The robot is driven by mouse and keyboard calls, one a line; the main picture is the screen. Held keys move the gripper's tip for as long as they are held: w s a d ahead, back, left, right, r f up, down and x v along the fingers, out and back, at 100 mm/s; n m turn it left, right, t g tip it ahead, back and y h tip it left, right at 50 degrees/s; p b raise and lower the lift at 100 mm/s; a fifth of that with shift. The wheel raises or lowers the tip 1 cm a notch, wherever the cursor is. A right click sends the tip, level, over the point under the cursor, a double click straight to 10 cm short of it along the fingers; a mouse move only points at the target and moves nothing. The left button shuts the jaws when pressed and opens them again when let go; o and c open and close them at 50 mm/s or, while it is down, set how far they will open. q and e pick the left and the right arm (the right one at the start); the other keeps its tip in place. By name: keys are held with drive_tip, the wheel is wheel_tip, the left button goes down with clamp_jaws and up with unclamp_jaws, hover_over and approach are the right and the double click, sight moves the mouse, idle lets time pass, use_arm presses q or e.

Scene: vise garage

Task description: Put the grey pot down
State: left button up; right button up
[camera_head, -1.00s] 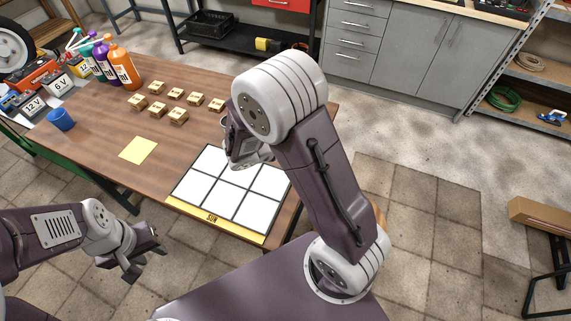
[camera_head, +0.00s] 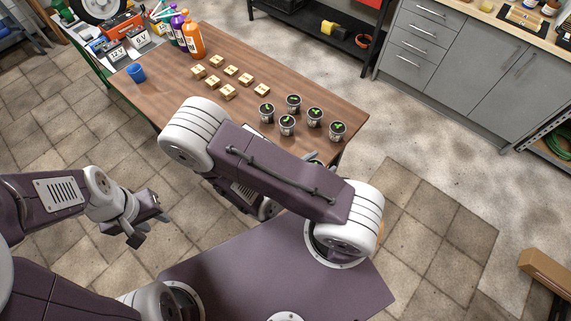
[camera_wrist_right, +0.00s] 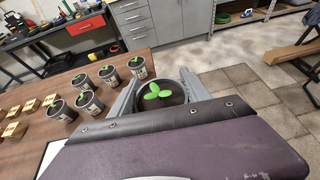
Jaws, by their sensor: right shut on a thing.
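The grey pot (camera_wrist_right: 176,98) with a green seedling sits between the fingers of my right gripper (camera_wrist_right: 162,95) in the wrist view, shut on it. The pot looks upright. In the head view my right arm hides most of that gripper; only a grey bit (camera_head: 314,158) shows past the arm, by the table's near right edge. Whether the pot touches anything below is hidden. Several similar seedling pots (camera_head: 288,125) stand on the wooden table; they show left of the held pot in the wrist view (camera_wrist_right: 87,103). My left gripper (camera_head: 148,226) is open and empty, off the table.
Several small wooden blocks (camera_head: 231,71) stand left of the pots. A blue cup (camera_head: 136,73), bottles (camera_head: 194,40) and batteries (camera_head: 140,39) stand at the table's far left. A white-panelled mat (camera_wrist_right: 48,158) is mostly hidden. The far right tabletop (camera_head: 338,98) is clear.

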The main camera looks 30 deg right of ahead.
sight(313, 163)
drive_tip(key=w+f+b, duration=0.1)
drive_tip(key=b, duration=0.1)
drive_tip(key=w+f+b, duration=0.1)
drive_tip(key=b, duration=0.1)
drive_tip(key=shift+w+a+f+b, duration=0.3)
drive_tip(key=shift+f, duration=0.05)
drive_tip(key=w+f, duration=0.1)
drive_tip(key=w, duration=0.2)
drive_tip(key=w+a+f+p, duration=0.1)
drive_tip(key=w+f, duration=0.1)
drive_tip(key=w, duration=0.1)
drive_tip(key=w+a+f+p, duration=0.1)
drive_tip(key=w, duration=0.1)
drive_tip(key=shift+w+f, duration=0.2)
drive_tip(key=shift+w, duration=0.2)
wheel_tip(313, 163, down, 4)
drive_tip(key=shift+a+r, duration=0.1)
drive_tip(key=shift+f, duration=0.25)
drive_tip(key=o, duration=1.5)
